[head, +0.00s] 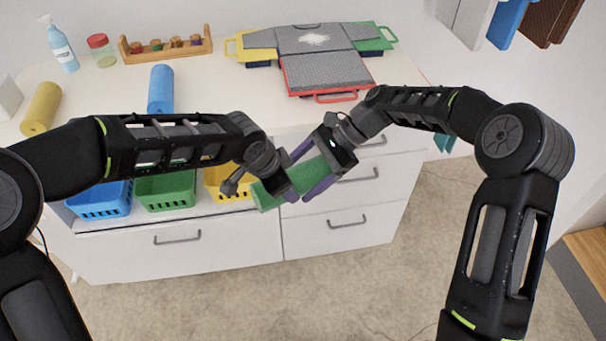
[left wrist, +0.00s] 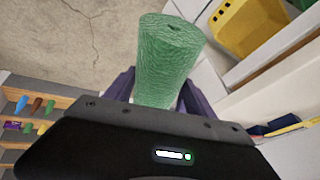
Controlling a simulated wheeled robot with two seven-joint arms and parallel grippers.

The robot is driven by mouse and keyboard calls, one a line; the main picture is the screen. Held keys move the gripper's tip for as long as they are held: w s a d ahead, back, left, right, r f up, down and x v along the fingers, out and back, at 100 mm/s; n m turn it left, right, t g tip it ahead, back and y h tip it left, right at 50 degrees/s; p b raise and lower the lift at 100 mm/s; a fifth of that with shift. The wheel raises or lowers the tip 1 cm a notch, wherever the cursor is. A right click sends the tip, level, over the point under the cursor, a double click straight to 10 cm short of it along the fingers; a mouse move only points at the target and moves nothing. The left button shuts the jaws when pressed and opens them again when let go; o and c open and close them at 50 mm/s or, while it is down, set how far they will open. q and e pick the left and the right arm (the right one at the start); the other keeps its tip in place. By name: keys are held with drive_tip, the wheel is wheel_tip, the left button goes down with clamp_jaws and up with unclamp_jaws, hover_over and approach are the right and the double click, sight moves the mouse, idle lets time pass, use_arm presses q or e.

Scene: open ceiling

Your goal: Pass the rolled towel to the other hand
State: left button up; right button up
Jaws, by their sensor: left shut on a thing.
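The green rolled towel (head: 309,173) is held in the air in front of the drawers, slanting between my two grippers. My left gripper (head: 281,184) is shut on it. In the left wrist view the towel (left wrist: 168,58) stands out from between the purple fingers of the left gripper (left wrist: 158,98), its free end uncovered. My right gripper (head: 302,176) comes from the upper right, its purple fingers along either side of the towel. Whether those fingers press on the towel cannot be told. Part of the towel is hidden by the grippers.
A blue roll (head: 160,88) and a yellow roll (head: 41,108) are on the white counter (head: 215,85). A folded grey shirt (head: 318,45) lies on trays at the back. Blue, green (head: 166,191) and yellow baskets sit below the counter, beside white drawers (head: 340,222).

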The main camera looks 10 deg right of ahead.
drive_tip(key=c, duration=1.3)
use_arm(q)
drive_tip(key=o, duration=1.7)
drive_tip(key=shift+c, duration=0.2)
use_arm(e)
drive_tip(key=shift+c, duration=0.2)
use_arm(q)
drive_tip(key=shift+r, duration=0.15)
drive_tip(key=v, duration=1.1)
drive_tip(key=shift+r, duration=0.35)
drive_tip(key=shift+s+a+f, duration=0.1)
drive_tip(key=shift+a, duration=0.05)
